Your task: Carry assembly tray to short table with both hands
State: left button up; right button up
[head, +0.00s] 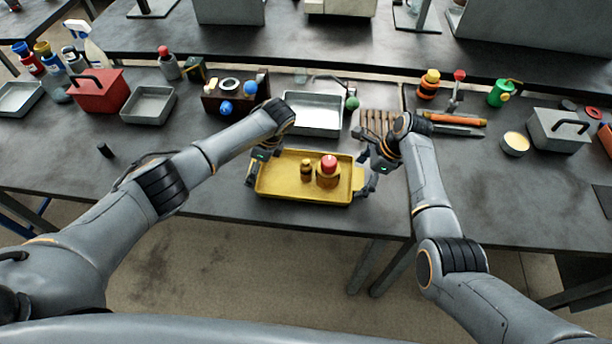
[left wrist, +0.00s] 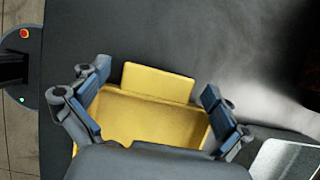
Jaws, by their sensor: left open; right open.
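The yellow assembly tray (head: 285,194) lies on the dark grey table near its front edge. It holds a small amber bottle (head: 306,168) and a larger amber container with a red top (head: 328,172). My left gripper (head: 258,167) is at the tray's left end, partly hidden by my arm. In the left wrist view, its open fingers (left wrist: 155,92) stand on both sides of the tray's yellow end tab (left wrist: 157,82). My right gripper (head: 369,172) is open at the tray's right end. I cannot tell whether either touches the tray.
Behind the tray are a metal pan (head: 313,127) and a slatted wooden rack (head: 377,123). A red toolbox (head: 98,88) and another metal pan (head: 148,105) are left. A grey toolbox (head: 557,135) and a round tin (head: 515,143) are right. Another table (head: 330,45) stands behind.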

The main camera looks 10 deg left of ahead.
pick_arm(q)
jog(key=c, duration=1.6)
pick_arm(e)
jog(key=c, duration=1.6)
pick_arm(q)
jog(key=shift+o, duration=0.2)
pick_arm(e)
jog(key=shift+o, duration=0.2)
pick_arm(q)
jog(key=shift+r, duration=0.15)
pick_arm(e)
jog(key=shift+r, duration=0.15)
